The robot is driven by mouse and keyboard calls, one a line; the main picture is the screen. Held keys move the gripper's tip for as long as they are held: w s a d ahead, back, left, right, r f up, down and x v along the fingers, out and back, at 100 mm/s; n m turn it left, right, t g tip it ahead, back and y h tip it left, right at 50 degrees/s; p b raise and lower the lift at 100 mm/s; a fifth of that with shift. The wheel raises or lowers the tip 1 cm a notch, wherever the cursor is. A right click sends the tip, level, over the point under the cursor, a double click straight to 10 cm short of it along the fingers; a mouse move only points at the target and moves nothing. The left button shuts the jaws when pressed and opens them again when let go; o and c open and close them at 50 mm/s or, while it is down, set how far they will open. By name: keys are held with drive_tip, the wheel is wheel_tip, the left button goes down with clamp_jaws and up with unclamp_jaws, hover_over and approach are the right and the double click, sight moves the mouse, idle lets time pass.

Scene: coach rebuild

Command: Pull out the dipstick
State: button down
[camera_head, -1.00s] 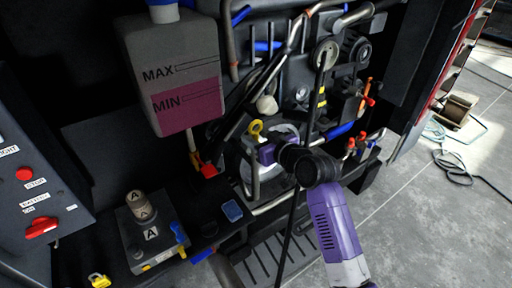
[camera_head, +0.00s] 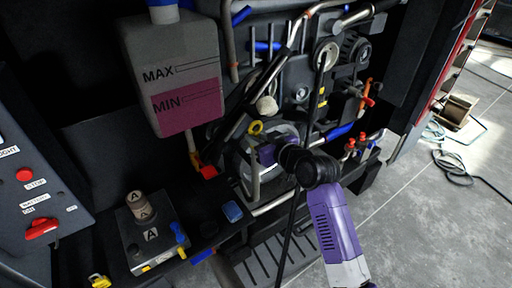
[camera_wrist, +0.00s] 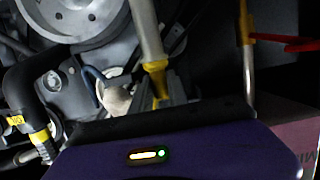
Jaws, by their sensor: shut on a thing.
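The dipstick has a yellow ring handle (camera_head: 255,128), seen in the head view just above and left of my gripper (camera_head: 264,148). In the wrist view its yellow part (camera_wrist: 155,78) stands between my gripper's fingers (camera_wrist: 165,92), below a pale grey tube. My gripper is shut on this yellow part. The fingertips are mostly hidden in the head view, and the dipstick's lower length cannot be made out.
A tank marked MAX and MIN (camera_head: 178,75) hangs at the upper left. A red-handled valve (camera_head: 208,172) is left of my gripper. Hoses and pulleys (camera_head: 326,52) crowd behind it. Open floor (camera_head: 425,225) lies to the right.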

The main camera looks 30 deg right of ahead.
sight(256, 122)
drive_tip(key=shift+r+p, duration=3.3)
drive_tip(key=shift+r, duration=1.1)
wheel_tip(256, 122, up, 17)
drive_tip(key=shift+r, duration=0.2)
drive_tip(key=shift+f, duration=0.1)
